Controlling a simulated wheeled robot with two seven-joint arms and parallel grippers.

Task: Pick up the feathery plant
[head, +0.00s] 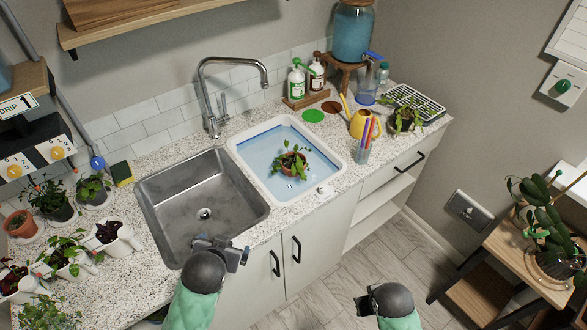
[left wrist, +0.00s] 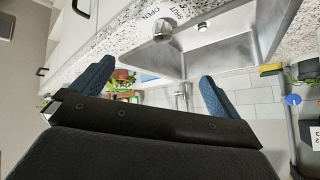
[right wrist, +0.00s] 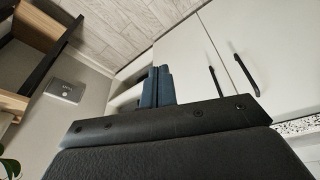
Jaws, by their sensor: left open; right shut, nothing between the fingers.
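A plant with fine, feathery green foliage (head: 48,315) stands at the bottom left corner of the head view, on the counter's near left end. The frame edge cuts it off and its pot is hidden. My left gripper (head: 222,243) is open and empty over the front edge of the steel sink, well to the right of that plant. Its spread fingers also show in the left wrist view (left wrist: 155,88). My right gripper (head: 364,304) is shut and empty in front of the cabinets, above the floor. Its closed fingers show in the right wrist view (right wrist: 163,86).
Several potted plants, including one in a white pot (head: 126,243), crowd the counter left of the sink (head: 180,235). A white basin (head: 245,163) of water holds a potted plant (head: 292,163). A faucet (head: 208,100) rises behind. A wooden stand (head: 510,250) with plants is at right.

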